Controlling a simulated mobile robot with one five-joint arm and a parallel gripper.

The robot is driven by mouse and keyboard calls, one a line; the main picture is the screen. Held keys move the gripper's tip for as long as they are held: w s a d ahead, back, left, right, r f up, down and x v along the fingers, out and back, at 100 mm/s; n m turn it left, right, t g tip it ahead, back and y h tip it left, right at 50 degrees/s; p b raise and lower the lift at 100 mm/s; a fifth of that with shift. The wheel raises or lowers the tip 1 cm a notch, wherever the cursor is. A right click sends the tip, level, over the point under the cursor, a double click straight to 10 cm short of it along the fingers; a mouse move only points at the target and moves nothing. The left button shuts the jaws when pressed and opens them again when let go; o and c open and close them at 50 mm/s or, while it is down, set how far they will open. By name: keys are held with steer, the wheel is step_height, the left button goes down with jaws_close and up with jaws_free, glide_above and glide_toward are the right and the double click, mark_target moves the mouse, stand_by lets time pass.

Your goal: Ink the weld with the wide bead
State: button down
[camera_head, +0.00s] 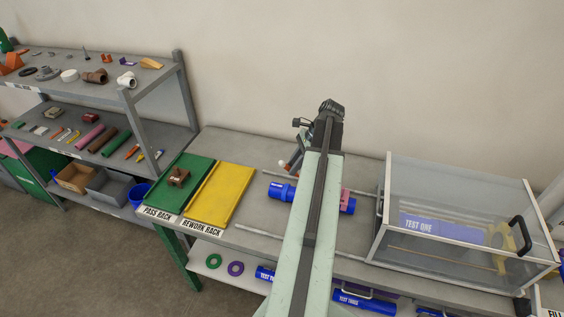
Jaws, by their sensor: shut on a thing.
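A blue pipe (283,191) lies across the cart top. My arm crosses in front of its middle, and its right end shows past the arm beside a pink piece (346,195). A second blue pipe marked TEST ONE (425,225) is inside a clear-walled box. No bead width can be read on either pipe. My gripper (292,161), partly hidden by my arm, is above and behind the first pipe. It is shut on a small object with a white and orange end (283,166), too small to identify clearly.
The green PASS RACK (192,165) holds a brown fitting (179,177). The yellow REWORK RACK (225,192) beside it is empty. The clear box (480,180) fills the right side. More blue pipes (364,302) and rings lie on the lower shelf. A grey shelf unit (160,90) stands left.

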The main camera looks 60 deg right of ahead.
mark_target(298, 175)
steer(key=shift+w+a, duration=0.15)
steer(key=shift+w, duration=0.2)
step_height(298, 175, down, 7)
steer(key=b, duration=0.6)
steer(key=shift+s+r+b, duration=0.1)
steer(key=shift+r+b, duration=0.1)
steer(key=shift+b, duration=0.1)
steer(key=shift+f, duration=0.25)
stand_by(1.3)
steer(key=shift+s, duration=0.15)
steer(key=shift+s, duration=0.35)
steer(key=shift+w, duration=0.15)
steer(key=shift+w, duration=0.4)
steer(key=shift+w, duration=0.15)
